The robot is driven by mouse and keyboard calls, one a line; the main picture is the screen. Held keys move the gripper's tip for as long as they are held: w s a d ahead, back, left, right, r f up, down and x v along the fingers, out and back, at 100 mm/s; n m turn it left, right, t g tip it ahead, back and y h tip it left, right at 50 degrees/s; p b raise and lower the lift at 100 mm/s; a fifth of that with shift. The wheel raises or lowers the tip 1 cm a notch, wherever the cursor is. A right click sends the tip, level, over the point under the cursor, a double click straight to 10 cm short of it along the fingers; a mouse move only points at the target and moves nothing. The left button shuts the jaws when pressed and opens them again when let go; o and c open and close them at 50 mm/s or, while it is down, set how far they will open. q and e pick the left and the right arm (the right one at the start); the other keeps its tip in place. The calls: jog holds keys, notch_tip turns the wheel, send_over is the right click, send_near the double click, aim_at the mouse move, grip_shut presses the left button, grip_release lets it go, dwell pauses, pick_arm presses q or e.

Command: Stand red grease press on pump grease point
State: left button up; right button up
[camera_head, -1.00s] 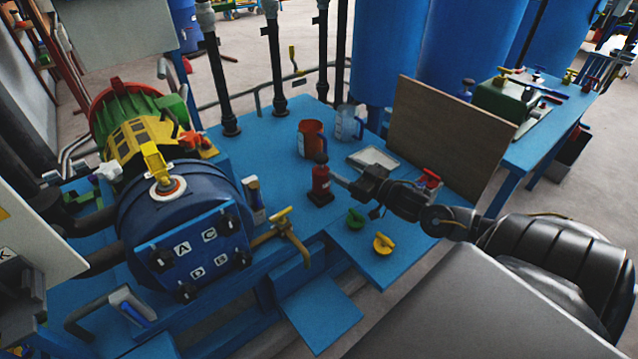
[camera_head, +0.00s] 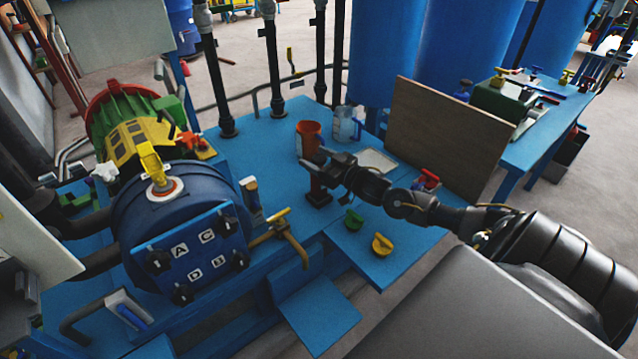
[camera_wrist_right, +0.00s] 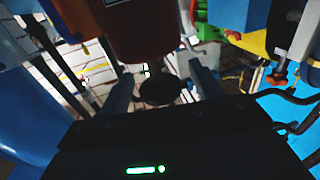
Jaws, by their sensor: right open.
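The red grease press (camera_head: 317,187) stands upright with its black base (camera_head: 319,199) on the blue bench. My right gripper (camera_head: 314,163) is open at the press's top and hides it in the head view. In the right wrist view, a dark round top (camera_wrist_right: 160,91), seemingly the press's, lies between the two open fingers (camera_wrist_right: 163,88). I cannot tell whether they touch it. The pump, with a red, green and yellow housing (camera_head: 130,133), stands at the back left. I cannot make out its grease point. My left gripper is not in view.

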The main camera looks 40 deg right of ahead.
jog(key=shift+w+a, duration=0.15)
jog(key=shift+w, duration=0.4)
jog(key=shift+c, duration=0.5)
